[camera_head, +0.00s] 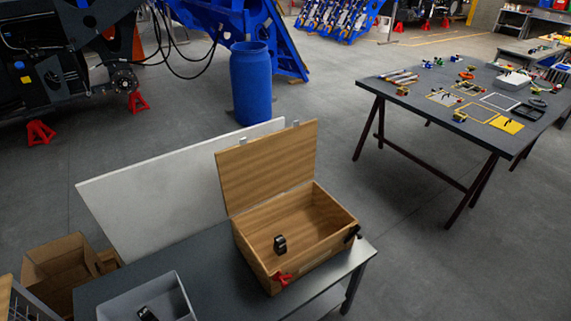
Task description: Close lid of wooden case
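A wooden case (312,258) sits on the dark grey table in the lower middle of the head view. Its wooden lid (266,166) stands open, nearly upright, along the far edge of the case. Two small metal tabs show on the lid's top edge. A small black object (280,244) is inside the case near its front left. A red part (282,278) is at the front side, and a black part (352,234) is at the front right corner. Neither of my grippers shows in this view.
A grey bin (181,298) holding a black object stands on the table (205,262), left of the case. A pale panel (165,205) leans behind it. Cardboard boxes (60,265) are at left. A blue barrel (251,85) and a second table (440,125) stand farther back.

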